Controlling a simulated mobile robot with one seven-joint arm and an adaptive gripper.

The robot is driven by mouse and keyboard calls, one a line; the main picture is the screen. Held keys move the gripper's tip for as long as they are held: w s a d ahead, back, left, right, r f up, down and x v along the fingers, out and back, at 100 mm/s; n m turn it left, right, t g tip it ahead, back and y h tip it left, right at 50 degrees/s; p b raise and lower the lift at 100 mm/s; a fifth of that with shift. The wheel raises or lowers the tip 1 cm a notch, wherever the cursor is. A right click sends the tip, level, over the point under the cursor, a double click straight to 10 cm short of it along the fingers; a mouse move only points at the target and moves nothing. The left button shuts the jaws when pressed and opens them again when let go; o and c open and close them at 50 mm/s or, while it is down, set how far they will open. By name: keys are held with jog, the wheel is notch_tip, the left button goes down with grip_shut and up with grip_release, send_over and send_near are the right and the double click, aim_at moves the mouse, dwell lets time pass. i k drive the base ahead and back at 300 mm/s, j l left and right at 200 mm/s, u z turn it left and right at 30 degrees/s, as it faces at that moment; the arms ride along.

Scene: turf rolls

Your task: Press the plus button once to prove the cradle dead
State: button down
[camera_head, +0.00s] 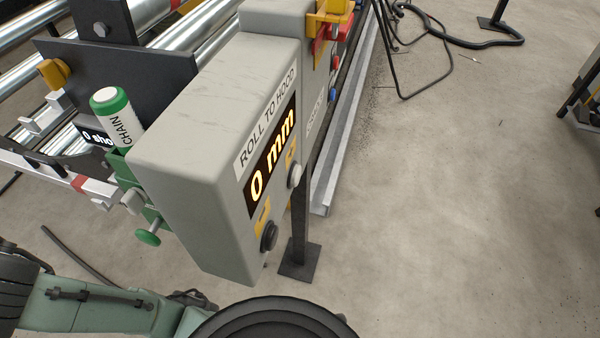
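A grey control box (190,140) stands in the middle of the view, labelled "ROLL TO HO…", with the last letters hard to read. Its amber display (272,165) reads "0 mm". Under the display are a white button (294,176) and a black button (268,237), each beside a yellow mark. I cannot read which one is the plus. The cradle's steel rollers (30,65) and dark plates show at the upper left. My gripper is not in view; only green and black links of mine show along the bottom edge.
A white and green cylinder marked "CHAIN" (110,112) and a green clamp with a knob (148,237) sit at the box's left. A small display (95,137) reads "0 sho…". A post foot (300,262) stands below. Concrete floor at right is mostly clear; cables lie at the top.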

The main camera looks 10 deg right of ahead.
aim_at(296, 174)
jog(key=k+l+u, duration=0.25)
jog(key=l, duration=0.5)
jog(key=k+l+u, duration=0.3)
jog(key=k+l, duration=0.2)
jog(key=l, duration=0.15)
jog(key=k+l+u, duration=0.25)
jog(key=k+l, duration=0.25)
jog(key=l, duration=0.1)
